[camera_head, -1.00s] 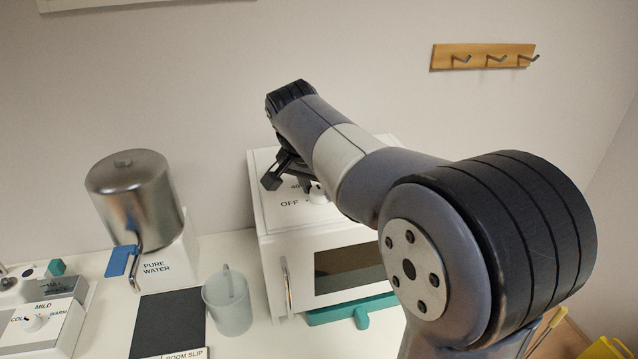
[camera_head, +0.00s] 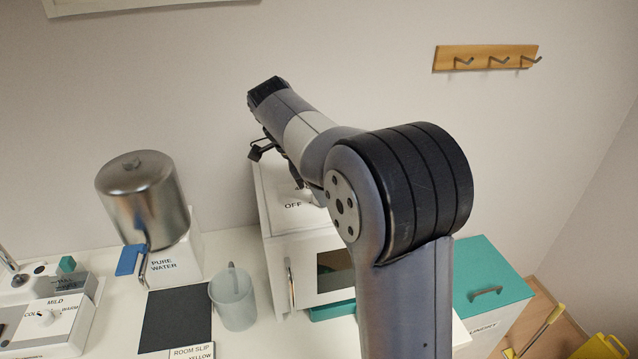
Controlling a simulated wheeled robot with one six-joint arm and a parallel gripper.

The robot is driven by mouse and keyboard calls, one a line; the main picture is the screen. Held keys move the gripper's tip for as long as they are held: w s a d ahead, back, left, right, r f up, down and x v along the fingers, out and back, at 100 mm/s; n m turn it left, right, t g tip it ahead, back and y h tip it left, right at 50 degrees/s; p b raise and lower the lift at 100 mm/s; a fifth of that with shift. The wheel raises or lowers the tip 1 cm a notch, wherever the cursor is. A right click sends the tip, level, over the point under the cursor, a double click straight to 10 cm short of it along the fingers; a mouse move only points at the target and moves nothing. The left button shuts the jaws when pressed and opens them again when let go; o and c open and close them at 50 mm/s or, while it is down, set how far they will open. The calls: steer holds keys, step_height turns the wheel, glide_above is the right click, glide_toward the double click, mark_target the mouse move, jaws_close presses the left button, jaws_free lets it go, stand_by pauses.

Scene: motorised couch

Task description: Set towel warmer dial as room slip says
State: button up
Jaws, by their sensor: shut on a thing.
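The towel warmer (camera_head: 306,250) is a white box with a dark window and a metal handle. Its top has an OFF mark beside the dial (camera_head: 312,197), of which only a small white part shows. My gripper (camera_head: 302,182) is over the top at the dial, shut on it; my arm hides most of the fingers and the other marks. I cannot read the dial's setting. The room slip (camera_head: 190,352) lies at the bottom edge of the view; it reads ROOM SLIP, with YELLOW below, and the rest is cut off.
A metal PURE WATER tank (camera_head: 142,198) with a blue lever stands left of the warmer. A clear jug (camera_head: 233,298) and a dark mat (camera_head: 176,318) are in front. A MILD/WARM dial unit (camera_head: 48,322) is at far left. A teal-topped bin (camera_head: 488,275) stands right. Hooks (camera_head: 486,58) hang on the wall.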

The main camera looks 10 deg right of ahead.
steer(key=m+g+p, duration=0.1)
steer(key=m, duration=0.2)
steer(key=shift+w+m, duration=0.15)
steer(key=shift+m, duration=0.15)
steer(key=m, duration=0.2)
steer(key=m+g+y, duration=0.1)
steer(key=m, duration=0.1)
steer(key=shift+w+d+g, duration=0.1)
steer(key=shift+g, duration=0.2)
steer(key=shift+m+y, duration=0.3)
steer(key=o, duration=1)
